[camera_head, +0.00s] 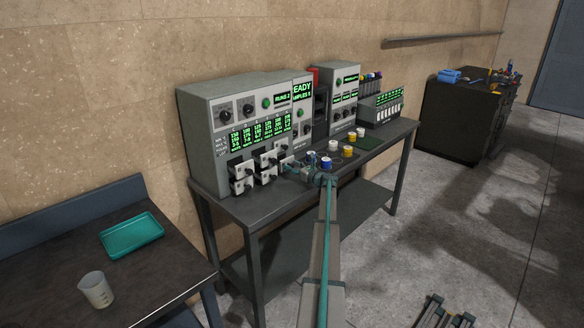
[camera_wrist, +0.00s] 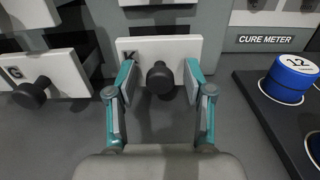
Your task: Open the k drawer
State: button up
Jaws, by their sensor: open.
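The K drawer (camera_wrist: 140,48) has a white front marked K and a dark round knob (camera_wrist: 160,76). It is in the middle of the wrist view. My gripper (camera_wrist: 158,74) is open, with one teal-edged finger on each side of the knob. The fingertips are close to the drawer front; I cannot tell whether they touch it. In the head view my gripper (camera_head: 290,166) is small, at the right end of the drawer bank (camera_head: 243,175), and partly hides the drawers there.
The G drawer (camera_wrist: 60,78) is left of the K drawer. Drawers sit above. The grey machine (camera_head: 205,105) stands on a dark table (camera_head: 225,207). A side table with a teal tray (camera_head: 131,236) is at left.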

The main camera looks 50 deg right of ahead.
jog(key=s, duration=0.3)
jog(key=s+a, duration=0.1)
jog(key=s, duration=0.7)
jog(key=shift+s+a, duration=0.2)
jog(key=shift+a, duration=0.1)
